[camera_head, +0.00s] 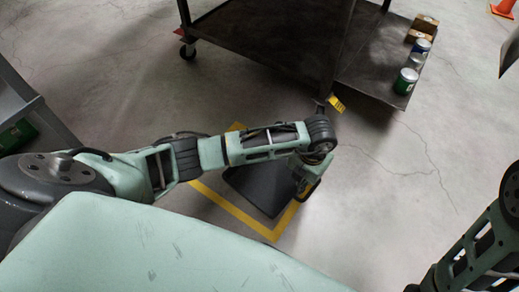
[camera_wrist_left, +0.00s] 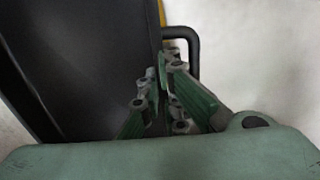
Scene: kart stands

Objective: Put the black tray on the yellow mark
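The black tray (camera_head: 262,190) lies low over the floor inside the yellow mark (camera_head: 232,212), a square outline of yellow tape. My left arm hides part of both. My left gripper (camera_head: 303,185) is at the tray's right side. In the left wrist view the tray (camera_wrist_left: 85,60) fills the left, and its dark loop handle (camera_wrist_left: 192,36) sticks out beside the fingers. The left fingers (camera_wrist_left: 160,78) are close together at the tray's rim and handle; whether they grip it is unclear. A bit of yellow shows past the rim. My right gripper is out of view.
A dark wheeled cart (camera_head: 265,40) stands at the back, with cans (camera_head: 405,81) and small boxes (camera_head: 425,23) on its right part and a yellow tag at its near corner. An orange cone (camera_head: 505,8) is far right. Grey shelving (camera_head: 20,105) is at left. The floor right of the mark is clear.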

